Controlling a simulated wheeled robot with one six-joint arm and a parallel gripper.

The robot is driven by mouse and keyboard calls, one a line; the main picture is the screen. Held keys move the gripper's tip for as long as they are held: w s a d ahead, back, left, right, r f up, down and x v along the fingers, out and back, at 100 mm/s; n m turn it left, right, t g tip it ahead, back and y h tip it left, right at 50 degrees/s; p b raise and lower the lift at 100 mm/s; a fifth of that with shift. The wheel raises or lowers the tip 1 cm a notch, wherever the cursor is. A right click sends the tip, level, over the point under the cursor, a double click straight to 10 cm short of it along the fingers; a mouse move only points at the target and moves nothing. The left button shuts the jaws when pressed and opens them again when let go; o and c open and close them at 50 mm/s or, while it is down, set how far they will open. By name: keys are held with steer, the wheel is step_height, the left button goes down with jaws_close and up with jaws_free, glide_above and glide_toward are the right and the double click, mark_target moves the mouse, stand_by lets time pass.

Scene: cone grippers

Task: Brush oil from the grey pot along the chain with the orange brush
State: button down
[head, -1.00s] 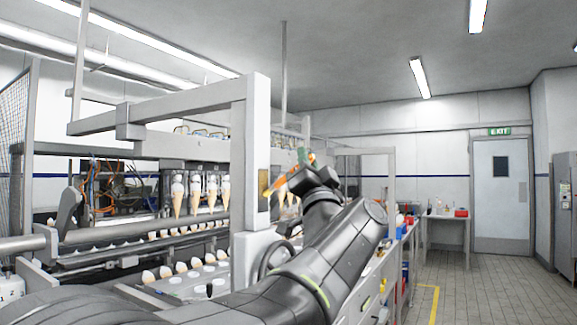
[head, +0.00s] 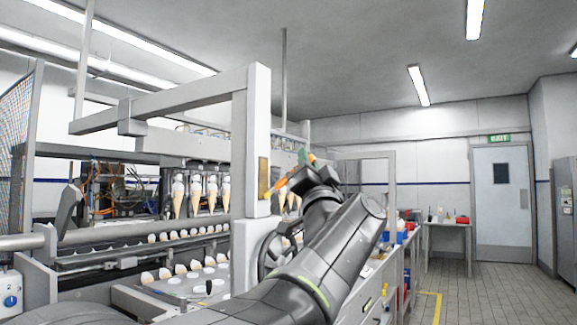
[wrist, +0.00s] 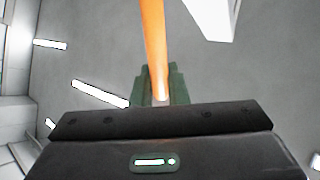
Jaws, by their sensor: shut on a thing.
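My gripper (wrist: 160,92) is shut on the orange brush (wrist: 153,40); green fingers close on its handle in the wrist view. The brush's tip lies outside the wrist view. I cannot make out the grey pot or the chain in these frames.
The ice-cream cone machine (head: 250,140) fills the left, with hanging cones (head: 195,195) and a row of cones below. A workbench (head: 445,222) with small items stands at the back right. The tiled floor (head: 480,290) at the right is clear.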

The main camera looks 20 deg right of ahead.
steer(key=shift+r+p, duration=1)
steer(key=shift+r, duration=3.4)
step_height(320, 180, down, 6)
steer(key=b, duration=0.9)
steer(key=shift+f, duration=0.15)
step_height(320, 180, down, 3)
steer(key=b, duration=0.4)
steer(key=shift+s+d+b, duration=0.45)
steer(key=shift+s+d, duration=0.5)
steer(key=shift+s, duration=0.2)
steer(key=shift+s+d+b, duration=0.45)
steer(key=shift+s+d, duration=0.5)
steer(key=shift+s, duration=0.15)
